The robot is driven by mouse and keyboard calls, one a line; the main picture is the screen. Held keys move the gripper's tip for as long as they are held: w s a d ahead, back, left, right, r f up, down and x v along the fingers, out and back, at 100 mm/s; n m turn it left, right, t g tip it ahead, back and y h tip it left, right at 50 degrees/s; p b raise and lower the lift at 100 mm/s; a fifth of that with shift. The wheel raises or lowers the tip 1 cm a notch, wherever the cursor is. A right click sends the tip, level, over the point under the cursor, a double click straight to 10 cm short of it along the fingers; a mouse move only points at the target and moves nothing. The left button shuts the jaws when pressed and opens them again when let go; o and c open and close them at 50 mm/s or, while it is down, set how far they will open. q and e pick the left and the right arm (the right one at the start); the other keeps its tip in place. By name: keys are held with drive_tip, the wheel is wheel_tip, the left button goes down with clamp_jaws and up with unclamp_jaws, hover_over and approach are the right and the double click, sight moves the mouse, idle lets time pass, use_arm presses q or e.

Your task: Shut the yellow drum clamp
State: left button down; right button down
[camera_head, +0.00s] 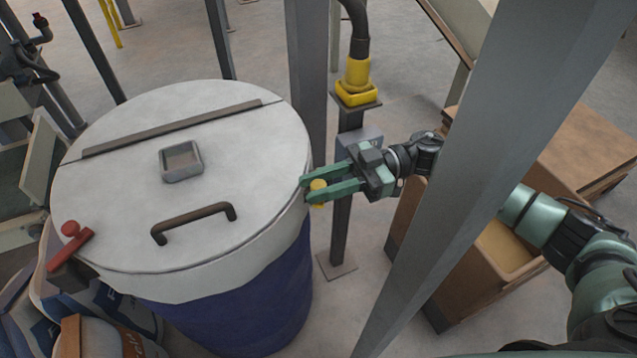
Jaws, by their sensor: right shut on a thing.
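The drum is blue (240,310) with a pale band and a round off-white lid (120,200) lying on top. The yellow drum clamp shows only as a small rounded yellow end (318,191) at the drum's right rim. My right gripper (308,190) reaches in from the right and is shut on this yellow end, with green fingers on both sides of it. The fingers hide the rest of the clamp, so I cannot tell its angle. My left gripper is not in view.
A red clamp (72,250) with a red knob sits at the drum's left rim. The lid has a dark handle (193,222). A grey post (490,170) crosses in front of my right arm. Brown boxes (590,140) stand right; sacks (110,335) lie lower left.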

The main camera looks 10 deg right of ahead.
idle(0.3)
drive_tip(key=shift+r+t+p, duration=0.15)
drive_tip(key=shift+t+p, duration=0.25)
drive_tip(key=shift+p, duration=0.1)
drive_tip(key=shift+w+a+m+t+h+p, duration=0.6)
drive_tip(key=shift+m+t+p, duration=0.95)
drive_tip(key=shift+t+p, duration=0.55)
drive_tip(key=shift+w+a+m+t+h+p, duration=0.45)
drive_tip(key=shift+a+m+t+h+p, duration=0.2)
drive_tip(key=shift+m+t+p, duration=1.1)
drive_tip(key=shift+w+a+m+t+h+p, duration=0.6)
drive_tip(key=shift+m+t+p, duration=0.7)
drive_tip(key=shift+t+p, duration=1.05)
drive_tip(key=shift+t, duration=0.4)
drive_tip(key=c, duration=1.1)
unclamp_jaws()
drive_tip(key=shift+c, duration=0.2)
